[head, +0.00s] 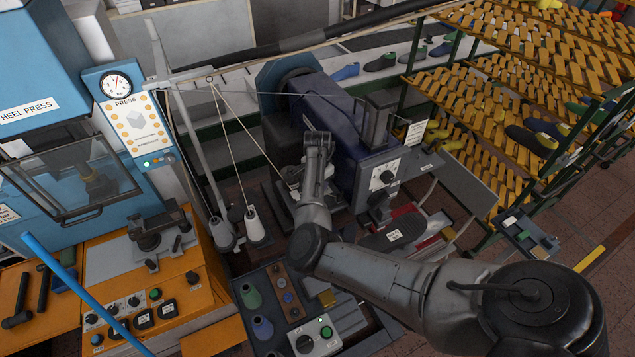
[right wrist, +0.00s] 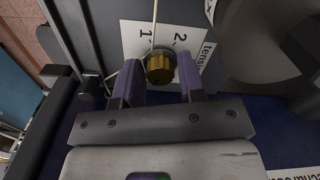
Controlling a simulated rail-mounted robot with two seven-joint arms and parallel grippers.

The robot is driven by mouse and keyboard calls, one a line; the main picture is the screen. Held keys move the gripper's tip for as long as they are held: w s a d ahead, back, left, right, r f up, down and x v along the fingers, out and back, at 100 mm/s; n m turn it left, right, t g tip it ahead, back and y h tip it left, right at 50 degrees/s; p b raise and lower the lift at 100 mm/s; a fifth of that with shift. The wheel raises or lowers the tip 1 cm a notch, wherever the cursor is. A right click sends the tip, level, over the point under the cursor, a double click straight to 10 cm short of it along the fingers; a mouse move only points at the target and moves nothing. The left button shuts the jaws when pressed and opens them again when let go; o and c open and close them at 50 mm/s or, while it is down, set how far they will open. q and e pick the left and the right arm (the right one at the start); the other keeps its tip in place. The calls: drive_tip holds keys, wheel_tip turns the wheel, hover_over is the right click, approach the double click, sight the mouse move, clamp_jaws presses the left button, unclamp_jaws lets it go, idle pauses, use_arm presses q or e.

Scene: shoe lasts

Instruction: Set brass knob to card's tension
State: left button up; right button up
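The brass knob (right wrist: 160,68) shows in the right wrist view, in front of a white tension scale plate (right wrist: 137,38) with the numbers 1 and 2. My right gripper (right wrist: 160,76) is open, its two purple-padded fingers on either side of the knob with a narrow gap at each. I cannot tell whether either finger touches it. In the head view my right arm reaches to the dark blue stitching machine (head: 335,115); the knob and fingertips are hidden there. A small printed card (head: 415,132) stands by the machine, too small to read. My left gripper is not in view.
A pale thread (right wrist: 154,25) runs down to the knob. Thread cones (head: 254,224) stand left of the machine. A blue heel press (head: 40,110) is at the left, shoe racks (head: 540,80) at the right, and a control panel (head: 315,335) at the front.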

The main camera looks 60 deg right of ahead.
drive_tip(key=c, duration=0.6)
drive_tip(key=shift+n, duration=0.7)
drive_tip(key=n, duration=0.3)
drive_tip(key=shift+s, duration=0.1)
drive_tip(key=n, duration=0.4)
drive_tip(key=shift+n, duration=1.8)
